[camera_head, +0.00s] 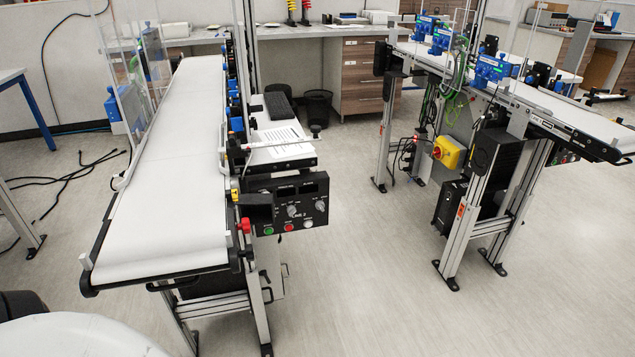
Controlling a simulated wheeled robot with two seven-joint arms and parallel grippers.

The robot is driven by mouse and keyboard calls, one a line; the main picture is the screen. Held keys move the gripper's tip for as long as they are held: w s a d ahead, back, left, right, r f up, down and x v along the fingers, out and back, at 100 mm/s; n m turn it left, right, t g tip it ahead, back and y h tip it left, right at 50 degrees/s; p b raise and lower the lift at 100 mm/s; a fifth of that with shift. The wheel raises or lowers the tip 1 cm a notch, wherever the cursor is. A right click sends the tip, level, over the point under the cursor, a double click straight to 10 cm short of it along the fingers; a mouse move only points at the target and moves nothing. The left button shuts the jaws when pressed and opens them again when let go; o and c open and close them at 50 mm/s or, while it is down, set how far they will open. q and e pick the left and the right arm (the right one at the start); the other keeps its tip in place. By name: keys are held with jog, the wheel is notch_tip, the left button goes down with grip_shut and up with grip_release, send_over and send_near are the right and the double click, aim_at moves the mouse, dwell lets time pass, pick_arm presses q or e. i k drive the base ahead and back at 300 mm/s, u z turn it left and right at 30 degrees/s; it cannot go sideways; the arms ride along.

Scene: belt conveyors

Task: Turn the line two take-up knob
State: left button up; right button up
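A black control panel (285,204) marked "LINE 2" hangs on the right side of the left conveyor (165,165), near its front end. Its face carries two small round knobs, a left one (292,210) and a right one (320,205). Below them are a green button (268,231), a red button (285,227) and a pale button (308,224). A red knob-like part (244,226) sits on the conveyor's side, just left of the panel. I cannot tell which part is the take-up knob. Neither gripper is in view.
A second conveyor (560,103) with a yellow-and-red switch (448,152) stands at the right. Floor (365,270) between the conveyors is clear. Cables (75,180) lie at left.

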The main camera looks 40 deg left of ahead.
aim_at(245, 225)
jog(key=z, duration=0.1)
jog(key=i, duration=1.95)
jog(key=u, duration=3.35)
